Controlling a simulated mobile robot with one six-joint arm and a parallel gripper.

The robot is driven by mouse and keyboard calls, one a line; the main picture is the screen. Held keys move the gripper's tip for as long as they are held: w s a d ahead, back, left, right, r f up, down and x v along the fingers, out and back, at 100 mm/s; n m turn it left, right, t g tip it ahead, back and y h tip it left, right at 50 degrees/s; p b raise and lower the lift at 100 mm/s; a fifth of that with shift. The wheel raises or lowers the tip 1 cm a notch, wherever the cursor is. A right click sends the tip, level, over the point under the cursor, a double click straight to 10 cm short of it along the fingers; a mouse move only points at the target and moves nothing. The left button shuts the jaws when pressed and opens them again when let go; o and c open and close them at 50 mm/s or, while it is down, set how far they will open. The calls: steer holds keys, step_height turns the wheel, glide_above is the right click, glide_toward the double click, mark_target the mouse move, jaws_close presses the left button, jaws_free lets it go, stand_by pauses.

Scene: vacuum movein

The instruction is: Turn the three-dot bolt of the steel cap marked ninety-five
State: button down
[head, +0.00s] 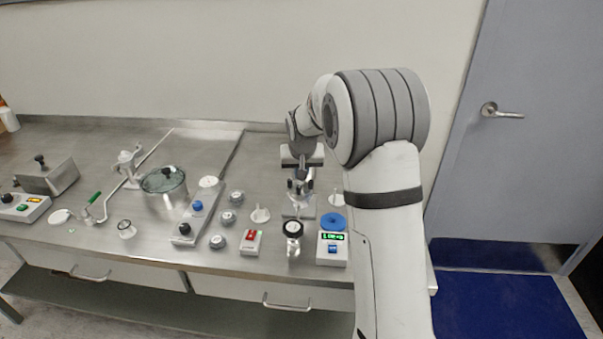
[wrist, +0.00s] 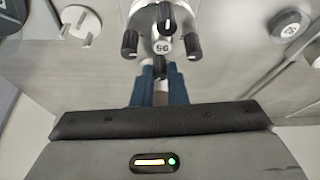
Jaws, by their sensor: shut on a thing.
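In the wrist view a round steel cap (wrist: 178,24) has a pale label that seems to read 95, upside down. Several black knob-like bolts stand around it: one on the left (wrist: 130,42), one on the right (wrist: 194,47), one at the far side (wrist: 165,14) and one on the near side (wrist: 162,68). My gripper (wrist: 161,80) has its blue fingers on both sides of the near bolt and is shut on it. The dots on the bolts are too small to tell. In the head view my gripper (head: 300,182) is above the bench fixture, which it partly hides.
Grey round knobs (head: 229,218) and a glass-lidded pot (head: 164,186) stand to the left. Bare bench (head: 262,160) lies behind.

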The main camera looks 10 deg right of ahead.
steer(key=m+h+b, duration=0.1)
steer(key=m+b, duration=0.1)
steer(key=m, duration=0.1)
steer(key=m+g+h+b, duration=0.1)
steer(key=m+b, duration=0.1)
steer(key=m, duration=0.1)
steer(key=shift+w+a+f+m, duration=0.1)
steer(key=shift+w+a+m, duration=0.1)
steer(key=shift+m, duration=0.1)
steer(key=m+g+h+b, duration=0.1)
steer(key=m, duration=0.2)
steer(key=shift+m+g+h, duration=0.4)
steer(key=shift+m+g, duration=0.2)
steer(key=shift+m, duration=1.3)
steer(key=c, duration=1.4)
jaws_free()
steer(key=shift+c, duration=0.2)
steer(key=shift+b, duration=0.3)
